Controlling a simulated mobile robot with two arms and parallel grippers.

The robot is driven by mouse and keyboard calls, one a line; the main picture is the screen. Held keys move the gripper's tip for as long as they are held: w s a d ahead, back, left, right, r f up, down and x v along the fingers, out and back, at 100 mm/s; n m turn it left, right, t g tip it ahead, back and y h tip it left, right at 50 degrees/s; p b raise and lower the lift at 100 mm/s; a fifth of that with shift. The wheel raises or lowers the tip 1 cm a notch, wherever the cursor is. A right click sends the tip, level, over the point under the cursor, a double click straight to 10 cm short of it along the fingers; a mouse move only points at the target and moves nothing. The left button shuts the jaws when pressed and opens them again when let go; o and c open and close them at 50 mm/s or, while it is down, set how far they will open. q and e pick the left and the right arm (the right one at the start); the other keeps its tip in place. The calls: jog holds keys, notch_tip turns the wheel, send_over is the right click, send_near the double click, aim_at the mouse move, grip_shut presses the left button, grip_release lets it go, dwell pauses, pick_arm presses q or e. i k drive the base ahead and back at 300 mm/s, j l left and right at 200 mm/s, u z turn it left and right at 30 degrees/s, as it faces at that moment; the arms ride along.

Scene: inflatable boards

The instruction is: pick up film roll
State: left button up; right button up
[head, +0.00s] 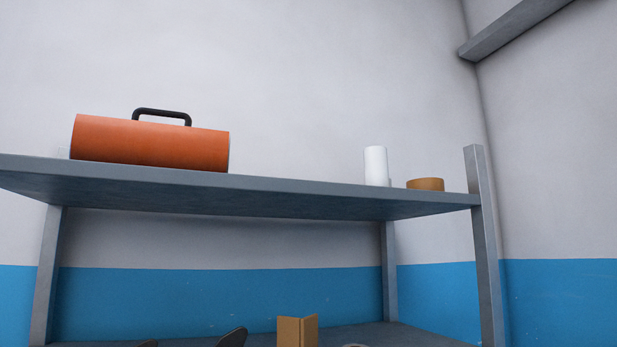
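A white upright roll (376,166), which looks like the film roll, stands on the upper grey shelf, right of its middle. Its base is partly hidden by the shelf's front edge, as I see the shelf from below. A low tan roll (426,184), like tape, lies to its right near the shelf's corner post. Neither of my grippers can be made out in the head view, and nothing touches the white roll.
An orange cylinder with a black handle (150,142) lies on the left of the upper shelf (250,196). A grey post (484,245) stands at the right. Below are a brown folded piece (297,331) and dark rounded tips (232,338), not identifiable.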

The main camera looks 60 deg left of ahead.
aim_at(376, 172)
jog(key=u, duration=1.7)
